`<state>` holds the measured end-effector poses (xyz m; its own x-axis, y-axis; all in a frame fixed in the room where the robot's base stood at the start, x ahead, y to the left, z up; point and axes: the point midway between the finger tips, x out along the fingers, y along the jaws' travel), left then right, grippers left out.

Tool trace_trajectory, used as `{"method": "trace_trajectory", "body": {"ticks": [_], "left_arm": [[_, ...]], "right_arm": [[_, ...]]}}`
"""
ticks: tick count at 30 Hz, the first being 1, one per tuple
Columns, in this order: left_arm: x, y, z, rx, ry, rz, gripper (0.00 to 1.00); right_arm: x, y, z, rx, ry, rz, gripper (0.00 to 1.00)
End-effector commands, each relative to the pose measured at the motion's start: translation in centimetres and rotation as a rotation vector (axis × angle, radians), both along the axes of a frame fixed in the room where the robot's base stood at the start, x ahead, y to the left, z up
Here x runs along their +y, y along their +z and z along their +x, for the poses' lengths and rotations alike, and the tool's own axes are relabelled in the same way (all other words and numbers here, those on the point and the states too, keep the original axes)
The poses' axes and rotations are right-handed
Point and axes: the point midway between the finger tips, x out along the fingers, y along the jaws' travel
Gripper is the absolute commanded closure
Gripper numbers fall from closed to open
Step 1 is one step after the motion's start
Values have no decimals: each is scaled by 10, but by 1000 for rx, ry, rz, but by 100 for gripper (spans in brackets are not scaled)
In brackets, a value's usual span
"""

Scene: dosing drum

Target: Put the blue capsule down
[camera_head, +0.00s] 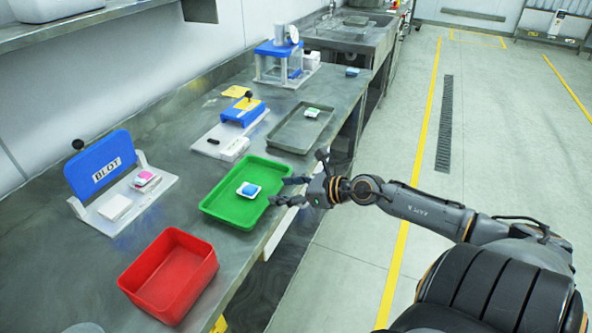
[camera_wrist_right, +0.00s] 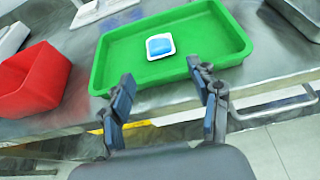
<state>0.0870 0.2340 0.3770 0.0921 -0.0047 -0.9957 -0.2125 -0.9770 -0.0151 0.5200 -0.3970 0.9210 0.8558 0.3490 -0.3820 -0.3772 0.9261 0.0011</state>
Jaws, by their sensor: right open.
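The blue capsule (camera_head: 249,189) sits on a small white square base inside the green tray (camera_head: 222,212). In the right wrist view the blue capsule (camera_wrist_right: 159,46) lies in the middle of the green tray (camera_wrist_right: 115,65), clear of the fingers. My right gripper (camera_head: 283,190) is open and empty at the right edge of the green tray; in its wrist view the two fingers (camera_wrist_right: 163,100) are spread apart with nothing between them. My left gripper is not in view.
A red bin (camera_head: 135,285) stands in front of the green tray. A blue device marked BLOT (camera_head: 95,165) is at the left. A grey tray (camera_head: 282,132) with a green-and-white item (camera_head: 312,112) lies behind. Bare counter shows between them.

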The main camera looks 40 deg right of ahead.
Motion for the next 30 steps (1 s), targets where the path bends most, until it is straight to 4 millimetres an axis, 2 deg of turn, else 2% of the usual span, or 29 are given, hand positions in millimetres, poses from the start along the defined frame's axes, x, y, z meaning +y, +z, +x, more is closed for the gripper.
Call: {"method": "trace_trajectory", "body": {"ticks": [3, 9, 18, 21, 23, 26, 27, 29, 30], "left_arm": [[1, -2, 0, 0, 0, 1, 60], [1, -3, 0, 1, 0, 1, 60], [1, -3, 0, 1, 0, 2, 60], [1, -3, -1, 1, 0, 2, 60], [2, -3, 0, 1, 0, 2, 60], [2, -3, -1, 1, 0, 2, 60], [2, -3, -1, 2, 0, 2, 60], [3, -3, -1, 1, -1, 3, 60], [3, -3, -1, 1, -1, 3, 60]], "right_arm": [[-4, 4, -13, 4, 2, -2, 38], [-10, 11, -27, 2, 0, 2, 38], [-13, 14, -31, 0, 0, -1, 38], [-21, 4, -32, 18, -46, 59, 38], [-36, -16, -34, 49, -129, 162, 38], [-72, -77, -46, 131, -376, 465, 38], [-86, -110, -56, 170, -499, 610, 38], [-101, -165, -77, 226, -695, 829, 38], [-106, -202, -93, 262, -824, 965, 38]]}}
